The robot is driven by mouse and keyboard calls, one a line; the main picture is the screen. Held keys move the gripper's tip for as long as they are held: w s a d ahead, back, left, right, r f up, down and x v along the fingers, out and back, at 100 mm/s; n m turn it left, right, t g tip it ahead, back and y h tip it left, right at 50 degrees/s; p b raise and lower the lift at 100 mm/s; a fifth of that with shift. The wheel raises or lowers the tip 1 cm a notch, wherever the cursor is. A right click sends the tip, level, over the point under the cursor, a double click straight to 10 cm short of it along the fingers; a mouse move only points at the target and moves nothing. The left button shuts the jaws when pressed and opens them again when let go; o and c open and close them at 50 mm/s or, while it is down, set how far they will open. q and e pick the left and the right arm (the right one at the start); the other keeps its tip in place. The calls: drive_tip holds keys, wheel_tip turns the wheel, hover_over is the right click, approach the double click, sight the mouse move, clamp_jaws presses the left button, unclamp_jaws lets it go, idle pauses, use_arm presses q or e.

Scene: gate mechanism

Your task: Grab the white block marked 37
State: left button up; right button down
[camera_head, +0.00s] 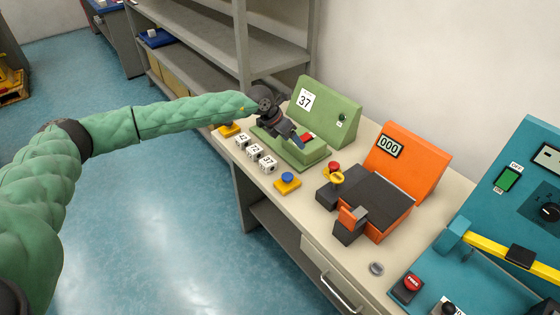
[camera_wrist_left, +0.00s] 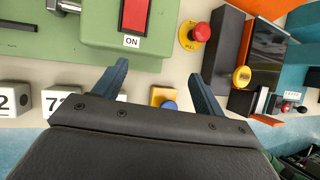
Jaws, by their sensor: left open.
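Three white blocks stand in a row near the table's front edge in the head view. The block marked 37 (camera_head: 267,164) is the nearest one, beside the block marked 72 (camera_head: 254,152) and a third block (camera_head: 241,140) whose number is small. In the left wrist view the 72 block (camera_wrist_left: 58,100) is partly cut off by my gripper, and only a sliver of the 37 block (camera_wrist_left: 122,98) shows behind a finger. My left gripper (camera_wrist_left: 158,76) is open and empty, above the green machine's front edge, behind the blocks. It also shows in the head view (camera_head: 301,141). My right gripper is not in view.
The green machine (camera_head: 330,108) carries a 37 sign and a red switch (camera_wrist_left: 135,14). A blue button on a yellow base (camera_head: 287,183) sits just right of the blocks. A red stop button (camera_wrist_left: 196,34) and an orange machine (camera_head: 408,160) stand further right. Open floor lies in front.

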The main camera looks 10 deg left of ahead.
sight(265, 162)
use_arm(q)
drive_tip(key=s+a+f+g+y, duration=0.1)
drive_tip(key=a+y, duration=0.1)
drive_tip(key=s+a+y, duration=0.1)
drive_tip(key=a, duration=0.2)
drive_tip(key=s+a+f+g+y, duration=0.1)
drive_tip(key=a+y, duration=0.1)
drive_tip(key=a, duration=0.1)
drive_tip(key=shift+s+a+f+g+y, duration=0.2)
drive_tip(key=shift+f+g+y, duration=0.1)
drive_tip(key=shift+f, duration=0.05)
drive_tip(key=shift+s+a, duration=0.1)
drive_tip(key=shift+a, duration=0.05)
drive_tip(key=shift+f+p, duration=0.55)
drive_tip(key=shift+f, duration=0.75)
drive_tip(key=f+p, duration=0.2)
drive_tip(key=f, duration=0.1)
drive_tip(key=f+p, duration=0.1)
drive_tip(key=shift+w+f, duration=0.15)
drive_tip(key=shift+w, duration=0.1)
drive_tip(key=shift+f, duration=0.5)
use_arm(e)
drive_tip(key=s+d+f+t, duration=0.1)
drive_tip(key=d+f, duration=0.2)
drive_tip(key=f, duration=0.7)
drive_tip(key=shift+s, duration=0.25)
